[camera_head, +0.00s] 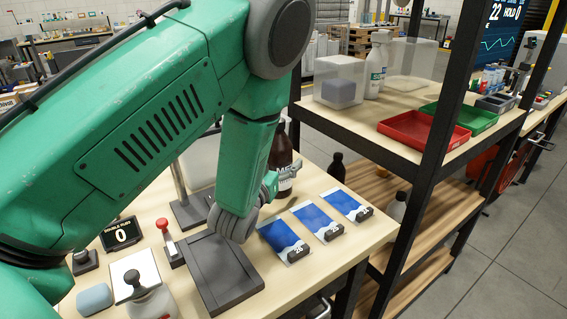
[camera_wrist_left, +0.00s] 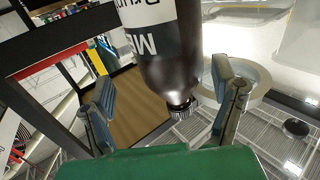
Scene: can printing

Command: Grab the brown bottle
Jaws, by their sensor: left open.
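The brown bottle (camera_head: 282,152), dark with a black and white label, stands upright at the back of the bench in the head view. My left arm hides part of it. In the left wrist view the bottle (camera_wrist_left: 172,72) appears inverted, its neck and cap pointing down between my fingers. My left gripper (camera_head: 270,184) is open beside the bottle; its two fingers (camera_wrist_left: 164,84) are spread apart. The right finger looks close to the bottle, with a wider gap on the left. I cannot tell whether anything touches. My right gripper is not in view.
Blue-and-white pouches (camera_head: 311,220) with black clips lie right of the gripper. A dark grey plate (camera_head: 222,279) lies below my arm, beside a red-knobbed lever (camera_head: 163,226). A black-framed shelf (camera_head: 375,153) stands to the right, holding a red tray (camera_head: 424,135).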

